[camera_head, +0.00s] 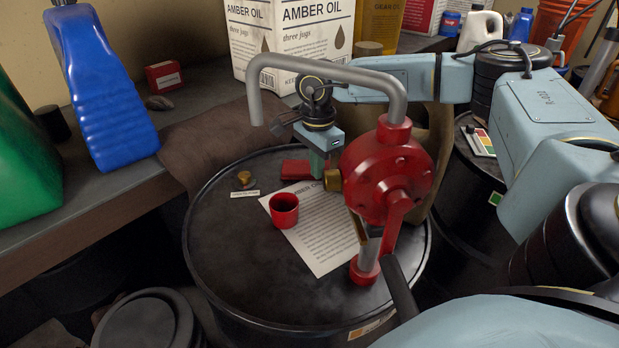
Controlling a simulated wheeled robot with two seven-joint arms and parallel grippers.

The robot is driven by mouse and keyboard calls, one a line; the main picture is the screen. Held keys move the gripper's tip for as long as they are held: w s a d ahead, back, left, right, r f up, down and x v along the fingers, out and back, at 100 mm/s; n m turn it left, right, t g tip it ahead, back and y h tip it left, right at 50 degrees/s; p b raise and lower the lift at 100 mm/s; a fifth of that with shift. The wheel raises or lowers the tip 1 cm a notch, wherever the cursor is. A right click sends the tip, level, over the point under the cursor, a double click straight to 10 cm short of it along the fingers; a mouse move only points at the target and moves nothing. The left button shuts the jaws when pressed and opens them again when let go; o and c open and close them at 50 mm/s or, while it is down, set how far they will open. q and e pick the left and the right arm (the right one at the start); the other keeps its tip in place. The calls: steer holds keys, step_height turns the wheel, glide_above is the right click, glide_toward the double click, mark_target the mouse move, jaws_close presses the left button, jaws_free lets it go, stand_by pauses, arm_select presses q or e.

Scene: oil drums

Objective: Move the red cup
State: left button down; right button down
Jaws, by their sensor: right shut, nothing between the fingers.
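The red cup (284,212) stands upright on the black drum's top (235,270), partly over a printed paper sheet (322,238). My right gripper (318,172) points down behind the cup and to its right, apart from it. It is shut and empty, close to a small red block (295,168) on the drum, and its tips are partly hidden by the pump. My left gripper does not show.
A red hand pump (386,180) with a grey bent spout (325,70) rises from the drum, its spout arching in front of my right gripper. A brass cap (244,179) lies on the drum's left part. A blue jug (103,90) and an oil box (290,40) stand on the shelf behind.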

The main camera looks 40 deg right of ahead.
mark_target(316, 208)
step_height(316, 208, down, 9)
steer(key=shift+r+b, duration=0.1)
steer(key=shift+b, duration=0.45)
steer(key=a, duration=0.3)
steer(key=shift+w+a, duration=0.15)
steer(key=shift+w, duration=0.1)
steer(key=shift+a, duration=0.3)
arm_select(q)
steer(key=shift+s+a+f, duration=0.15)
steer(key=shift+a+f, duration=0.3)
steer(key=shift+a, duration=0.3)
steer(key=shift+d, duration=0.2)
